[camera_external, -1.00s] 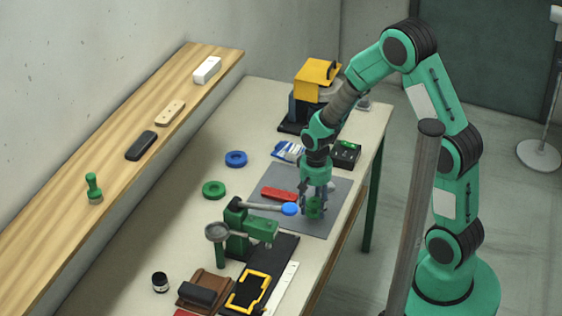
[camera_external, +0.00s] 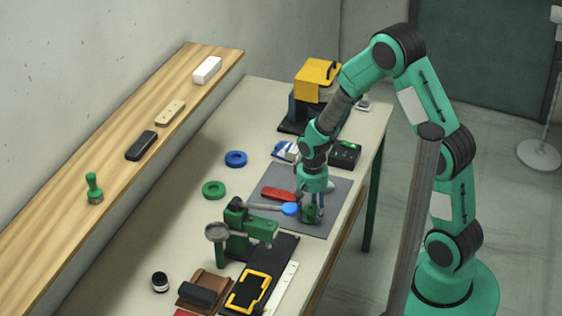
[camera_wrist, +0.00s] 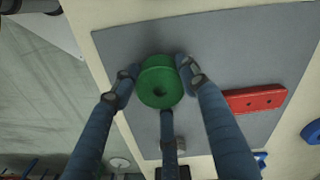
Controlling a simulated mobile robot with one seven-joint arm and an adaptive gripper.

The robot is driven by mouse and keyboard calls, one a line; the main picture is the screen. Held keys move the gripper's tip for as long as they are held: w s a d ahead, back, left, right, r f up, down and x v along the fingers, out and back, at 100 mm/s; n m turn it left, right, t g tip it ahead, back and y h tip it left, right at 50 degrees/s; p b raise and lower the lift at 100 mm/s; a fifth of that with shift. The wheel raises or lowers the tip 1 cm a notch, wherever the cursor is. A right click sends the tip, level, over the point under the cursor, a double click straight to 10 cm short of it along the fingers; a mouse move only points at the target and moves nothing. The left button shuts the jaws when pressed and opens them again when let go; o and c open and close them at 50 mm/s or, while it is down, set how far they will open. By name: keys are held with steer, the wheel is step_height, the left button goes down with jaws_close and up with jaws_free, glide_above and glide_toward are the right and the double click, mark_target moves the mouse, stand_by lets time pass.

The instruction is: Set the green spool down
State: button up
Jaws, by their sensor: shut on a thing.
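The green spool (camera_wrist: 161,84) sits between the fingers of my gripper (camera_wrist: 158,78) in the wrist view, its round face and centre hole showing. The fingers are shut on its sides. In the external view my gripper (camera_external: 312,212) is low over the right part of the grey mat (camera_external: 335,195), with the spool (camera_external: 308,215) partly hidden by the fingers. I cannot tell whether the spool touches the mat.
A red block (camera_external: 279,194) lies on the mat to the left. A green ring (camera_external: 214,189) and a blue ring (camera_external: 236,158) lie on the table. The mat's right side is bare.

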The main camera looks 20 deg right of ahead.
mark_target(311, 209)
steer(key=shift+f, duration=0.1)
steer(key=o, duration=1.1)
step_height(311, 209, up, 12)
steer(key=shift+r+p, duration=0.15)
steer(key=shift+p, duration=0.95)
